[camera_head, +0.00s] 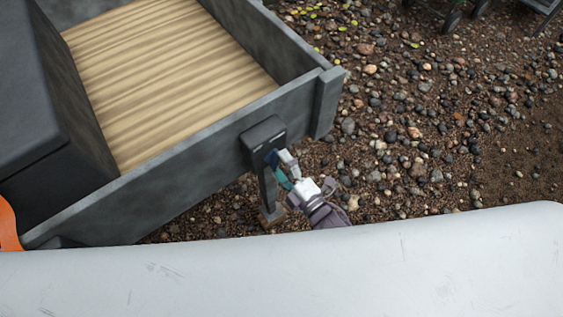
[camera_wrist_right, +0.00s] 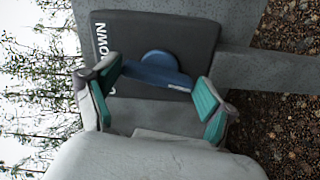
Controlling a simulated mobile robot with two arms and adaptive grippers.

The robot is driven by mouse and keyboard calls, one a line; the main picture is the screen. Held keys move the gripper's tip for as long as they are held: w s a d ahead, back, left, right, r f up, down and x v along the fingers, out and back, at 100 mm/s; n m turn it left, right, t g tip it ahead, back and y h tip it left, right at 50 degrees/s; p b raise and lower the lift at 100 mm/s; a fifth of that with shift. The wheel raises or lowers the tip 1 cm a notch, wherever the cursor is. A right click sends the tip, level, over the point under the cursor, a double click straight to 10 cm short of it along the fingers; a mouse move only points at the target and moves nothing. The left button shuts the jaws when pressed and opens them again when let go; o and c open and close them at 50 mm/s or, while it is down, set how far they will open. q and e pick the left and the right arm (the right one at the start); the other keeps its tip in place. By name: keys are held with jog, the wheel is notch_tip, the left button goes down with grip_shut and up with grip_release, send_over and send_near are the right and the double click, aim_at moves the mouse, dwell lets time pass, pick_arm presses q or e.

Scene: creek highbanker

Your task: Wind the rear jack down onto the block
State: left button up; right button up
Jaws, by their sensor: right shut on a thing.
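The rear jack's dark housing (camera_head: 263,133) is fixed to the outer side of the grey trailer-like box near its corner. Its leg (camera_head: 268,190) runs down to a small brownish block (camera_head: 271,214) on the gravel; I cannot tell whether they touch. My right gripper (camera_head: 282,172) is at the housing, shut on the blue crank handle. In the right wrist view the blue handle (camera_wrist_right: 155,70) lies between the teal-padded fingers (camera_wrist_right: 155,90), against the dark housing (camera_wrist_right: 185,40) with partly hidden white lettering. My left gripper is not in view.
The grey box (camera_head: 190,150) has a ribbed tan floor (camera_head: 170,80) and a dark block-shaped part (camera_head: 50,110) at left. Gravel (camera_head: 430,140) lies open to the right. A pale curved surface fills the bottom. An orange item (camera_head: 7,228) shows at the left edge.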

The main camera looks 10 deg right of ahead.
jog(key=m, duration=0.5)
jog(key=m+p, duration=0.1)
jog(key=m, duration=0.5)
jog(key=m+p, duration=0.1)
jog(key=m, duration=0.4)
jog(key=shift+s+a+f, duration=0.15)
jog(key=shift+f, duration=0.1)
jog(key=m, duration=0.4)
jog(key=shift+a+m, duration=0.1)
jog(key=shift+m, duration=0.3)
jog(key=m, duration=0.4)
jog(key=shift+s+a+m+b, duration=0.1)
jog(key=shift+m+b, duration=0.2)
jog(key=shift+b, duration=0.05)
jog(key=m+b, duration=0.1)
jog(key=m, duration=0.3)
jog(key=shift+m, duration=0.3)
jog(key=m+b, duration=0.2)
jog(key=m, duration=0.2)
jog(key=shift+r, duration=0.1)
jog(key=shift+r+m+b, duration=0.2)
jog(key=shift+m+b, duration=1.15)
jog(key=shift+m, duration=1.45)
